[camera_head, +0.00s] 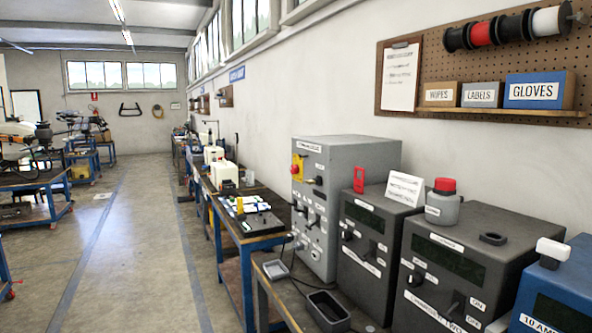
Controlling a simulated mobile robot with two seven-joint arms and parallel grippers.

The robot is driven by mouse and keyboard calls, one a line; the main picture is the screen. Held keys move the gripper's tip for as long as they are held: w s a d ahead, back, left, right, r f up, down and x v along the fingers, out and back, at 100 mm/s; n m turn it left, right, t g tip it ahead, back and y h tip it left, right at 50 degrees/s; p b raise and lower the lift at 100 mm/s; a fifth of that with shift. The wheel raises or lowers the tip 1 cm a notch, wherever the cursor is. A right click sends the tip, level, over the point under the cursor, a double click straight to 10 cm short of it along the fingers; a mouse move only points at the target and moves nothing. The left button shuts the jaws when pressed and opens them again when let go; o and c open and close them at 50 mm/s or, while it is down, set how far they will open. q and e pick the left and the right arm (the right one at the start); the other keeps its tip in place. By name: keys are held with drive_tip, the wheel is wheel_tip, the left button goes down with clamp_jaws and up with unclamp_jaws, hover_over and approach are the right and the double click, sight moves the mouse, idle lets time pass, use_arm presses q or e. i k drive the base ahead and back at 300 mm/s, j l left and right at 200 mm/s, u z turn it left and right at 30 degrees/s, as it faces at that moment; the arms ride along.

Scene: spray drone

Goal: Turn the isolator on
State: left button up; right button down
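A tall grey cabinet (349,165) stands on the bench along the right wall. A red and yellow rotary switch (297,168) sits high on its front face and looks like the isolator. It is small here, and I cannot read its position. A black knob (319,180) is to the right of the switch, and more small controls and labels are lower on the face. Neither of my grippers shows in this view, and nothing touches the switch.
Dark grey units (457,262) and a blue unit (566,290) stand right of the cabinet. A grey bottle with a red cap (443,201) sits on top. Open trays (327,305) lie on the bench in front.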

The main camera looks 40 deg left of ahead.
sight(294, 168)
drive_tip(key=i+j, duration=0.1)
drive_tip(key=j, duration=0.3)
drive_tip(key=i+j, duration=0.15)
drive_tip(key=j, duration=0.3)
drive_tip(key=i+j+z, duration=0.1)
drive_tip(key=j, duration=0.3)
drive_tip(key=i+j, duration=0.1)
drive_tip(key=j, duration=0.35)
drive_tip(key=i+j, duration=0.15)
drive_tip(key=j, duration=0.25)
drive_tip(key=i+j, duration=0.1)
drive_tip(key=j, duration=0.35)
drive_tip(key=l+z, duration=0.05)
